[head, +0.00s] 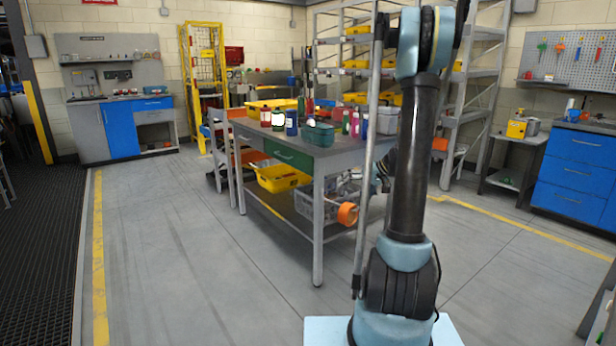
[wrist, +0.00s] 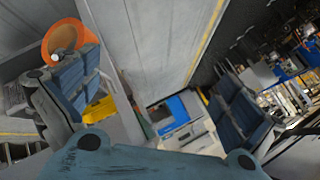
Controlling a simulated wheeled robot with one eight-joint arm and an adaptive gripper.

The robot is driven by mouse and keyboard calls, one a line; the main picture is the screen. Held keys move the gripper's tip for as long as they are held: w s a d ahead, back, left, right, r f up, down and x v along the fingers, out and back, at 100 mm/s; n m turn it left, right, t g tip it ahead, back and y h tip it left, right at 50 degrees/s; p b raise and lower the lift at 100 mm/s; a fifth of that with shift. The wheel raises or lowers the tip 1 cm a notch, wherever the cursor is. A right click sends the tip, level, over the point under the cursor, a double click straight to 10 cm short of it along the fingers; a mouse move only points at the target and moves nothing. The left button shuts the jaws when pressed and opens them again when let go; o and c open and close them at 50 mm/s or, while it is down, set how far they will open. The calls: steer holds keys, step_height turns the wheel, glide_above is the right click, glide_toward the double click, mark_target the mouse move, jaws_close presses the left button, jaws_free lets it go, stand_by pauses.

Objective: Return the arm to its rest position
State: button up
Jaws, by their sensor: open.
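My arm (head: 408,160) stands upright at the right of the middle in the head view, its upper elbow at the top edge of the picture. A thin grey link hangs down along its left side. In the wrist view my gripper (wrist: 155,100) has its two dark blue-padded fingers wide apart, one at the left and one at the right. Nothing is between them; the floor and a far blue cabinet show through the gap. In the head view the gripper is mostly hidden behind the arm, so I cannot make out its fingers there.
A workbench (head: 345,150) with bottles and bins stands just behind my arm. An orange round object (head: 348,213) shows by its lower right side, and beside the left finger in the wrist view (wrist: 65,38). Blue drawers (head: 575,170) stand right. Floor (head: 180,240) is clear left.

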steer(key=s+a+r+g+h, duration=0.1)
steer(key=s+a+r+h, duration=0.2)
steer(key=s, duration=0.8)
steer(key=s+d+f+m+h, duration=0.1)
steer(key=s+d+f+h, duration=0.1)
steer(key=s, duration=1.2)
steer(key=s+d+f+m+h, duration=0.1)
steer(key=s+d+f+h, duration=0.1)
steer(key=s, duration=1.2)
steer(key=shift+d+f+g+h, duration=0.15)
steer(key=shift+d+g+h, duration=0.1)
steer(key=shift+g+h, duration=0.25)
steer(key=shift+w+f, duration=0.2)
steer(key=shift+w, duration=0.3)
